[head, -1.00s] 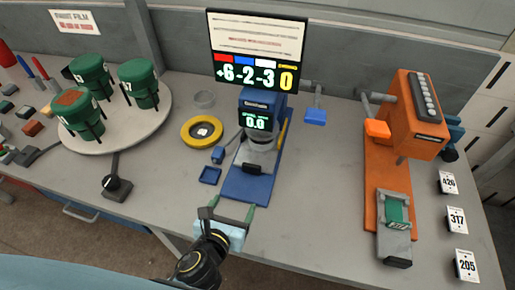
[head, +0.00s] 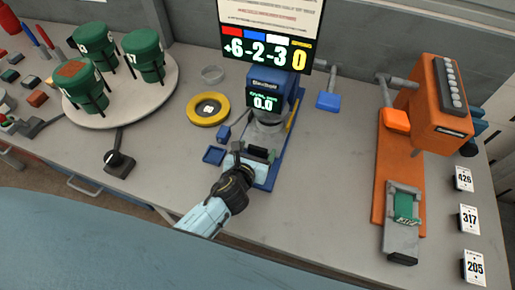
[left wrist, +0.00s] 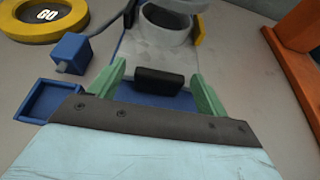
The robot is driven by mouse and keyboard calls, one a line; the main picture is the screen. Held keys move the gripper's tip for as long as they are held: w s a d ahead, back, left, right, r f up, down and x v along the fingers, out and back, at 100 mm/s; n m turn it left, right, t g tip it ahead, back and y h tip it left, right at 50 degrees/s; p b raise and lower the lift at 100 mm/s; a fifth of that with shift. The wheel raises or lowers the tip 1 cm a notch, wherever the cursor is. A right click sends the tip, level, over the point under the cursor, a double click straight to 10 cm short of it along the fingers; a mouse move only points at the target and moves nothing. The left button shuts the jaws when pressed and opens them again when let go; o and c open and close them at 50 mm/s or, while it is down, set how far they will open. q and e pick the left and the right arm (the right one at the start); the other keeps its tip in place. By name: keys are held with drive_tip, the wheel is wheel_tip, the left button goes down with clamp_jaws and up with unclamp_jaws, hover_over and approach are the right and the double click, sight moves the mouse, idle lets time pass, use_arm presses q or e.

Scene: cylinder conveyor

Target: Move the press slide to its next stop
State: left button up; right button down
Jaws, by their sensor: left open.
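The blue press (head: 270,100) stands mid-table with a small screen reading 0.0. Its pale grey slide (left wrist: 150,52) carries a black handle block (left wrist: 158,80) at the front, and a round grey cup-like part (left wrist: 172,22) sits behind it. My left gripper (left wrist: 160,74) is open, with its green fingers on either side of the black handle; a gap shows beside each finger. In the head view my left gripper (head: 256,154) is at the front of the press, and my wrist hides part of the slide. My right gripper is not in view.
A small blue block (left wrist: 72,52) and a blue tray (left wrist: 50,100) lie left of the press, with a yellow ring (head: 209,109) behind. An orange machine (head: 440,110) stands to the right. A turntable (head: 120,105) with green pots is at the left.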

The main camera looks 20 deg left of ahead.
use_arm(q)
drive_tip(key=shift+w+f, duration=0.25)
drive_tip(key=shift+w, duration=0.45)
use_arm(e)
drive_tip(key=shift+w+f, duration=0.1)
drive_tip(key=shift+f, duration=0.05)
